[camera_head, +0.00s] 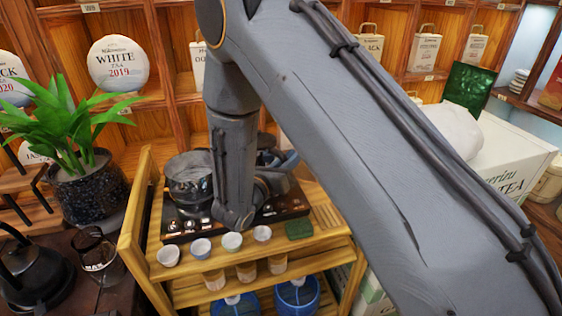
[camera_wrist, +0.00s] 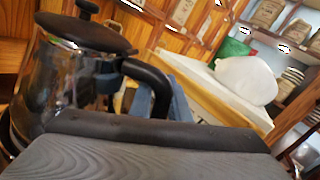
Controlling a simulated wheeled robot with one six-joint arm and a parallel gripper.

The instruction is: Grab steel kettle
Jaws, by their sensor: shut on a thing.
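The steel kettle (camera_wrist: 62,88) fills the left of the wrist view, with a shiny dark grey body, black lid and knob, and a black handle curving right. My gripper (camera_wrist: 133,86) has its bluish fingers at the handle, shut on it. In the head view the kettle (camera_head: 268,156) shows only as a dark part behind my arm, at the back of the black tray (camera_head: 176,238). My gripper (camera_head: 289,161) is mostly hidden there too. I cannot tell whether the kettle touches the tray.
A shiny round pot (camera_head: 189,183) stands left of my wrist on the tray. Several small cups (camera_head: 201,248) line the front of the wooden cart (camera_head: 190,296). A potted plant (camera_head: 88,190) and a black kettle (camera_head: 35,275) stand at left. A white box (camera_head: 510,165) is at right.

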